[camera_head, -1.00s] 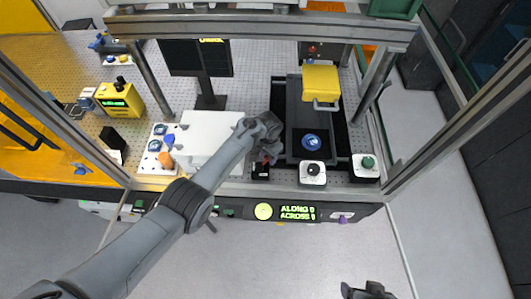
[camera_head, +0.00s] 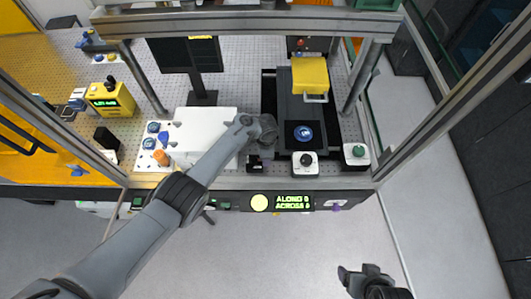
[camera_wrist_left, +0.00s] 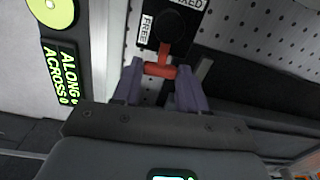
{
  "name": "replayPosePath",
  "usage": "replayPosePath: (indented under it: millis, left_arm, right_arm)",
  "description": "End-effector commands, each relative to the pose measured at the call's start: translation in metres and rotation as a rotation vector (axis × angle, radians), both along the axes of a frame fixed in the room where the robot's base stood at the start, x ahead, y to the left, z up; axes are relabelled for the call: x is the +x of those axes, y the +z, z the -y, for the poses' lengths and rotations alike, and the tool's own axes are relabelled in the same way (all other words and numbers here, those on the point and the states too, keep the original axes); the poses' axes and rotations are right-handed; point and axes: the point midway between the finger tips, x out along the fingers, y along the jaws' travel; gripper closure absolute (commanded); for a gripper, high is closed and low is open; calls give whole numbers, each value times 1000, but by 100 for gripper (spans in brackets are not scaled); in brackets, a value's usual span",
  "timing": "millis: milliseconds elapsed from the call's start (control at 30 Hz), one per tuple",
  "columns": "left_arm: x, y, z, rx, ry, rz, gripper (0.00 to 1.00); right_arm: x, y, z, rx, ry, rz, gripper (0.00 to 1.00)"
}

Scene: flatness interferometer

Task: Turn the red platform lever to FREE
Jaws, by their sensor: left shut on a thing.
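The red platform lever (camera_wrist_left: 160,69) shows in the left wrist view, with its bar between the two purple fingers. My left gripper (camera_wrist_left: 160,88) is shut on it. The lever's black base plate (camera_wrist_left: 168,38) carries a FREE label (camera_wrist_left: 147,28) on the left and a FIXED label (camera_wrist_left: 188,4) at the top. The handle extends from the pivot toward my gripper, pointing at neither label. In the head view my left gripper (camera_head: 266,152) is at the bench's front, and it hides the lever. My right gripper (camera_head: 360,271) is open and empty at the bottom, away from the bench.
A white block (camera_head: 207,135) lies left of my left gripper. Right of it are a dark platform (camera_head: 290,112) with a round blue piece (camera_head: 303,133), a black knob (camera_head: 307,159) and a green knob (camera_head: 357,151). A green ALONG/ACROSS display (camera_head: 293,202) is on the front panel. Frame posts flank the bench.

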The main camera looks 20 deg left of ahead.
Motion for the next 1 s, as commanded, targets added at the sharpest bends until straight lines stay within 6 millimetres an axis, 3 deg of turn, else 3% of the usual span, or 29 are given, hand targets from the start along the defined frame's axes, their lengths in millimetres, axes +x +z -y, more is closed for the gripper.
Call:
replayPosePath:
  millis: [633, 667, 800, 1000]
  left_arm:
    - [-2, 0, 1, 0, -51, 0, 88]
    - [-2, 0, 0, 0, -51, 0, 54]
    - [-2, 0, 0, 0, -51, 0, 33]
    - [-2, 0, 1, 0, -51, 0, 32]
  right_arm:
    - [0, 2, 1, -3, 1, -1, 18]
    - [0, 2, 1, -4, 2, 0, 18]
    - [0, 1, 2, -8, 5, 0, 18]
    - [0, 1, 2, -8, 6, 0, 18]
